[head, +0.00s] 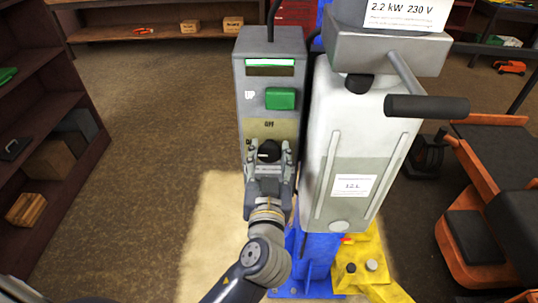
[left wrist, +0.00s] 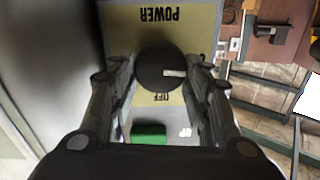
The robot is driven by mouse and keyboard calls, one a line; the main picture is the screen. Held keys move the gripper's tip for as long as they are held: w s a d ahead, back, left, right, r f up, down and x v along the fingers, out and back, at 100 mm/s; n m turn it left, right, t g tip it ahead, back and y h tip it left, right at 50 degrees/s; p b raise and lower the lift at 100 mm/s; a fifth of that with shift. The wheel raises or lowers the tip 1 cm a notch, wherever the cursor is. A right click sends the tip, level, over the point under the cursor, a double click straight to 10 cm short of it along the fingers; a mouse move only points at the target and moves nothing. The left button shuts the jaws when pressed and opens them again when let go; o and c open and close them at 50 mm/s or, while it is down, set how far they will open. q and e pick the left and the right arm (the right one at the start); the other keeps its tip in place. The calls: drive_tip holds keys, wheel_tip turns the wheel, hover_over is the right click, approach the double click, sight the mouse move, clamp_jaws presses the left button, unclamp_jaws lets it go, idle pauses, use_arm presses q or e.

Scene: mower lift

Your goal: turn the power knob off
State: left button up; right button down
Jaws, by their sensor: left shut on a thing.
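The round black power knob (head: 269,150) sits on a tan plate (head: 288,129) on the grey control box. OFF is printed above it, and a partly hidden label is at its left. My left gripper (head: 270,158) is shut on the knob, one finger on each side. In the left wrist view the picture is upside down; the knob (left wrist: 158,76) is between the fingers (left wrist: 162,82). Its white pointer mark points right, not at the OFF label below it. POWER is readable at the top. My right gripper is not in view.
A green UP button (head: 281,98) is above the knob on the same box (head: 246,78). A white lift housing (head: 321,120) with a black handle (head: 427,106) stands close at the right. An orange mower (head: 480,255) is farther right. A dark shelf (head: 70,60) stands left, with open floor between.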

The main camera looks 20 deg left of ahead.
use_arm(q)
drive_tip(key=m, duration=0.3)
drive_tip(key=m+p, duration=0.1)
drive_tip(key=m, duration=0.3)
drive_tip(key=shift+d+m+p, duration=0.2)
drive_tip(key=shift+m+p, duration=0.2)
drive_tip(key=m+p, duration=0.1)
drive_tip(key=m, duration=0.3)
drive_tip(key=shift+w+m+p, duration=0.1)
drive_tip(key=shift+m+p, duration=0.2)
drive_tip(key=shift+p, duration=0.05)
drive_tip(key=shift+d+f+m+p, duration=0.15)
drive_tip(key=shift+m+p, duration=0.8)
drive_tip(key=shift+m, duration=1.25)
drive_tip(key=o, duration=1)
drive_tip(key=shift+f, duration=0.1)
drive_tip(key=shift+w+f, duration=0.1)
drive_tip(key=shift+w, duration=0.05)
